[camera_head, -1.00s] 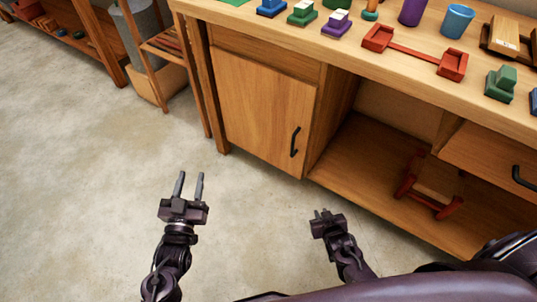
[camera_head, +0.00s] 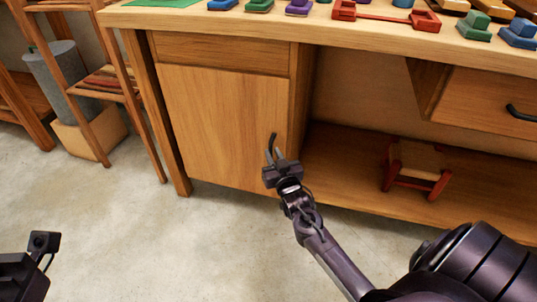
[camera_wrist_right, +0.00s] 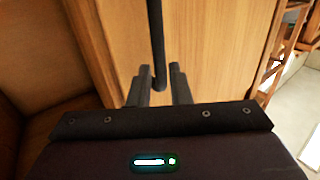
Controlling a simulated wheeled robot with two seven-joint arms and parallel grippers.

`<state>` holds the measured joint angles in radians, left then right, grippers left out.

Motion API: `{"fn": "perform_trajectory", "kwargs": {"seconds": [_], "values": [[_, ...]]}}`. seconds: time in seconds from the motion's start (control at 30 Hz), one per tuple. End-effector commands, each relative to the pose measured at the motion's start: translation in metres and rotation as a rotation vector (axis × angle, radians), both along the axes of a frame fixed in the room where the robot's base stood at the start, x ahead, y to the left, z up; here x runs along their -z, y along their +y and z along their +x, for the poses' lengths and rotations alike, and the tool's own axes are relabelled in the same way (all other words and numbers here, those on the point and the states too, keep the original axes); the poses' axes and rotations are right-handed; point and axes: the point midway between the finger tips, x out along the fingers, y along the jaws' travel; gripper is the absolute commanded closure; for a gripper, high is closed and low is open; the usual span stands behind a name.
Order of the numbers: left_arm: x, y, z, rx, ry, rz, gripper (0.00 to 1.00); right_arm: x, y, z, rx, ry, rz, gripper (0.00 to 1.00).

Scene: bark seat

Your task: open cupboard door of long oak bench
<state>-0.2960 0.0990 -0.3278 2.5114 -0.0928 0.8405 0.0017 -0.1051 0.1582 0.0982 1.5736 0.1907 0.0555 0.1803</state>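The long oak bench (camera_head: 345,25) stands ahead with its cupboard door (camera_head: 218,120) closed flush. The door's black bar handle (camera_head: 272,145) is near the door's right edge, partly behind my gripper. My right gripper (camera_head: 277,156) is at the handle's lower part. In the right wrist view the handle (camera_wrist_right: 156,45) comes down between the two fingers (camera_wrist_right: 159,86), with gaps on both sides, so the gripper is open around or just in front of it. My left gripper (camera_head: 40,255) is at the lower left edge, far from the door; its fingers cannot be made out.
Right of the door is an open bay with a small red-and-wood stool (camera_head: 417,168). A drawer (camera_head: 490,108) with a black handle is further right. Toys line the benchtop. A wooden rack (camera_head: 100,85) stands left. The floor (camera_head: 150,235) before the door is clear.

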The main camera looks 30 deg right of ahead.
Motion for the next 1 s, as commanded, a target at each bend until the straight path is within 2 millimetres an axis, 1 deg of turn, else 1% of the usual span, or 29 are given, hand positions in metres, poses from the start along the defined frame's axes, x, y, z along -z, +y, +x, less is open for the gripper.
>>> {"fn": "perform_trajectory", "kwargs": {"seconds": [0.03,0.1,0.2,0.3,0.53,0.57,0.67,0.7,1.0], "values": [[0.004,0.000,0.000,-0.001,-0.005,0.000,0.64,0.001,-0.002,0.008,0.000,-0.003,-0.001,0.82],[0.006,0.000,0.000,-0.001,-0.010,0.000,0.64,0.002,-0.004,0.017,0.000,-0.002,-0.001,0.82],[0.006,0.000,0.000,-0.002,-0.016,0.001,0.64,0.002,-0.007,0.025,0.000,0.000,0.001,0.82],[0.006,0.000,0.000,-0.001,-0.017,0.001,0.64,0.001,-0.008,0.028,0.000,0.002,0.001,0.82],[0.005,0.000,-0.001,-0.001,-0.017,0.001,0.64,0.001,-0.008,0.029,0.000,0.002,0.001,0.82],[0.005,0.000,-0.001,-0.001,-0.017,0.001,0.64,0.001,-0.008,0.029,0.000,0.002,0.001,0.85],[0.005,0.000,0.000,-0.001,-0.017,0.001,0.64,0.001,-0.008,0.029,0.000,0.002,0.001,0.98],[0.005,0.000,0.000,-0.001,-0.017,0.001,0.64,0.001,-0.008,0.029,0.000,0.002,0.001,1.00],[0.005,0.000,0.000,-0.001,-0.016,0.002,0.64,0.001,-0.007,0.028,0.002,0.002,0.001,1.00]]}}
